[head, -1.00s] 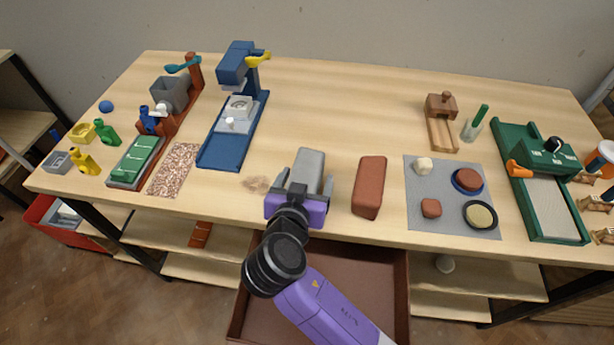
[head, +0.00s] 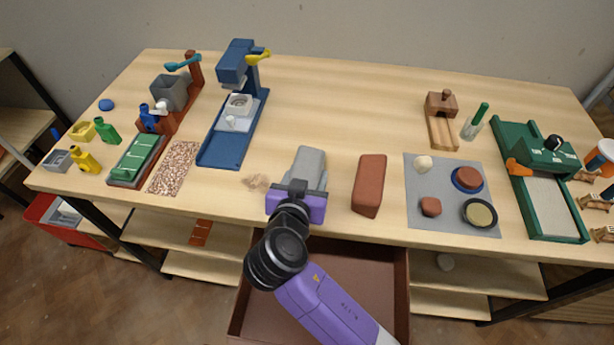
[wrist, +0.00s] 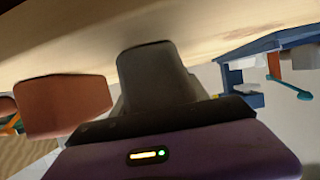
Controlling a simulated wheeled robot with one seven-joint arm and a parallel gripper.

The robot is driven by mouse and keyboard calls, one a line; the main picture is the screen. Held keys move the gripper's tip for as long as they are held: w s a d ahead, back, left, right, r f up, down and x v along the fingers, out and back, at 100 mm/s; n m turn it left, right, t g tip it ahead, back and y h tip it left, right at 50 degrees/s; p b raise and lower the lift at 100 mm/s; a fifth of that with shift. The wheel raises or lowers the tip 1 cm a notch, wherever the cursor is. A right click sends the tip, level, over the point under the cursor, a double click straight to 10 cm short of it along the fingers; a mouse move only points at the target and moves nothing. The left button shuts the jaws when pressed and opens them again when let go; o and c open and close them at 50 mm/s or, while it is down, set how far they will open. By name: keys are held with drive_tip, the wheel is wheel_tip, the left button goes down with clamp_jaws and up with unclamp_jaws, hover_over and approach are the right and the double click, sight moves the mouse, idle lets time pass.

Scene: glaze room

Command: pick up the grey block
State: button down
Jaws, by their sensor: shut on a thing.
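The grey block (head: 311,159) lies near the front edge of the wooden table, left of a red-brown block. My gripper (head: 302,184), with its purple body, is at the block's near end and shut on it. In the wrist view the grey block (wrist: 155,72) rises from between the dark jaws (wrist: 160,118), its far end close to the tabletop. I cannot tell whether it is clear of the table. The jaws hide its near end.
The red-brown block (head: 369,184) stands close on the right. A grey mat (head: 448,215) with small pieces and round dishes is farther right. A blue press (head: 222,148) and a speckled strip (head: 173,169) are on the left. The table behind the grey block is clear.

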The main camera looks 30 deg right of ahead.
sight(307, 170)
wheel_tip(307, 170, up, 20)
idle(0.6)
